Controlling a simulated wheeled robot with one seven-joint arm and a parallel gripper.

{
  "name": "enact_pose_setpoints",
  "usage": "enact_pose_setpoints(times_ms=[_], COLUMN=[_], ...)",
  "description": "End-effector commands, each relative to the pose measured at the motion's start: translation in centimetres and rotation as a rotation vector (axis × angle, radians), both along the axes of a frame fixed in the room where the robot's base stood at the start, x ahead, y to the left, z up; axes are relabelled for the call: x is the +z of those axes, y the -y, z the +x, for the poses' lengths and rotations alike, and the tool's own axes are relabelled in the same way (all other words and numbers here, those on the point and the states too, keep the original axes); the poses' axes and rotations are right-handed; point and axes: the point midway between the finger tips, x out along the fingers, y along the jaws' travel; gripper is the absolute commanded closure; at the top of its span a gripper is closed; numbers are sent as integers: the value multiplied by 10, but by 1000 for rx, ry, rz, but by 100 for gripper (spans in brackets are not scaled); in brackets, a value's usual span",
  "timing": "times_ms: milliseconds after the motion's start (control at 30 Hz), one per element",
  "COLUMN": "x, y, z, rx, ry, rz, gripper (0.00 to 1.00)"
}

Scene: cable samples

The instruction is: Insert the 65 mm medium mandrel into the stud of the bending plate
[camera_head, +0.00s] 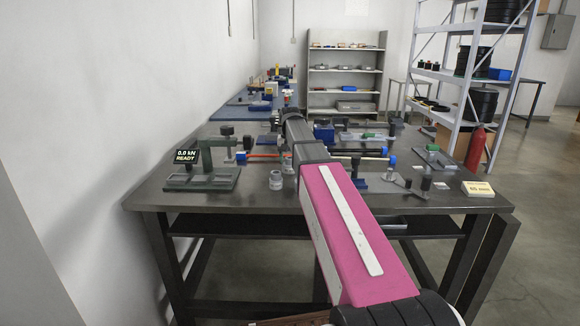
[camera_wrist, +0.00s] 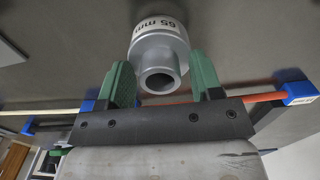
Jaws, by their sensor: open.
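The 65 mm mandrel (camera_wrist: 157,50) shows in the wrist view as a grey stepped cylinder with a white "65 mm" label. Its open bore faces the camera. My gripper (camera_wrist: 160,66) is open, its two green fingers to the left and right of the mandrel; contact cannot be told. In the head view, a grey cylinder (camera_head: 276,180) stands near the table's front edge, probably this mandrel. My gripper is hidden behind my arm there. A flat grey plate with a dark upright post (camera_head: 426,186) at the table's right may be the bending plate; its stud is not clear.
A press-like fixture with a READY display (camera_head: 187,156) stands at the table's left. A red rod (camera_head: 263,155) with blue ends lies behind the grey cylinder.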

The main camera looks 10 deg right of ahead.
Motion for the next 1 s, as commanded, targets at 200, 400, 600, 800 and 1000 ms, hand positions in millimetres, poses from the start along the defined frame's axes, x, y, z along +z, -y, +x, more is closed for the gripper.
enact_pose_setpoints(times_ms=[200, 400, 600, 800, 1000], x=[0, 2, 13, 27, 41], y=[0, 0, 0, 0, 0], z=[0, 0, 1, 0, 1], rx=[0, 0, 0, 0, 0], ry=[0, 0, 1, 1, 1], rz=[0, 0, 0, 0, 0], gripper=[81, 81, 81, 80, 80])
